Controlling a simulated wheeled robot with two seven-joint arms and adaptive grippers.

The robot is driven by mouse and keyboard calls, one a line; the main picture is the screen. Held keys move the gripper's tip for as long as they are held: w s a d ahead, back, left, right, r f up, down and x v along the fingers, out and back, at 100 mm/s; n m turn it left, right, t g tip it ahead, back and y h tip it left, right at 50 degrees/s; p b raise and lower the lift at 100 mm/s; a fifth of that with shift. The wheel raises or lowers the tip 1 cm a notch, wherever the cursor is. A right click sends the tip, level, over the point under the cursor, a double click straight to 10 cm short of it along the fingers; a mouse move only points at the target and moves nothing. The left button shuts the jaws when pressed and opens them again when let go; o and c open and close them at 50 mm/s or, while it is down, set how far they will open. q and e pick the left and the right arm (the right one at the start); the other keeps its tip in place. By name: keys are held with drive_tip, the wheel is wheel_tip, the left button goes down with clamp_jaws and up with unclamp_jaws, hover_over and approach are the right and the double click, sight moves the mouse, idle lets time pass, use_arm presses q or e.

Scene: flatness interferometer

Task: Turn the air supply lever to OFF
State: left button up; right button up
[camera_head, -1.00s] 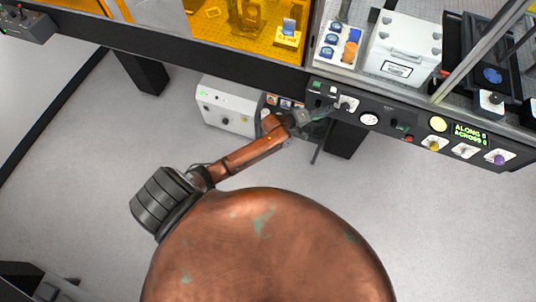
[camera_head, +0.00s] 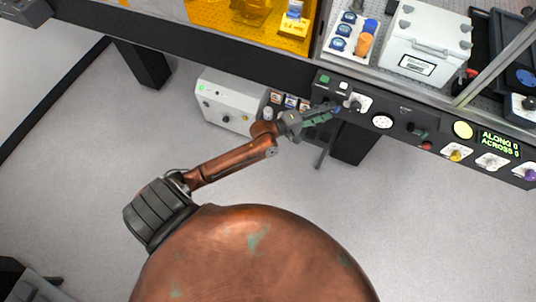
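The control panel (camera_head: 395,128) runs along the front edge of the bench. On it a dark-knobbed control on a white plate (camera_head: 358,103) sits left of a round white gauge (camera_head: 382,121). A dark green-tinged handle (camera_head: 418,131) sits right of the gauge. The labels are too small to read, so I cannot tell which is the air supply lever or its setting. My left gripper (camera_head: 327,112) is in front of the panel's left end, just left of the white-plate control and seemingly apart from it. Its finger gap is not clear. My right gripper is out of view.
A white box with knobs (camera_head: 230,103) stands below the bench, left of my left gripper. More knobs and a red button (camera_head: 427,146) line the panel's right. The floor (camera_head: 430,230) is clear at right.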

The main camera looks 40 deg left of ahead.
use_arm(q)
drive_tip(key=v, duration=0.5)
drive_tip(key=s+a+f+m+g+y+p, duration=0.1)
drive_tip(key=s+a+f, duration=0.3)
drive_tip(key=f, duration=0.6)
drive_tip(key=s+a+f+m+g+y, duration=0.1)
drive_tip(key=s+a+f+g+y, duration=0.1)
drive_tip(key=f, duration=0.9)
drive_tip(key=s+a+f+m+g+y+p, duration=0.1)
drive_tip(key=s+a+f+m+g+y, duration=0.1)
drive_tip(key=s+a+f, duration=0.4)
wheel_tip(320, 180, down, 5)
drive_tip(key=shift+a+f+y+p, duration=0.1)
drive_tip(key=shift+a+y+p, duration=0.2)
drive_tip(key=shift+a+y, duration=0.5)
drive_tip(key=shift+d, duration=0.15)
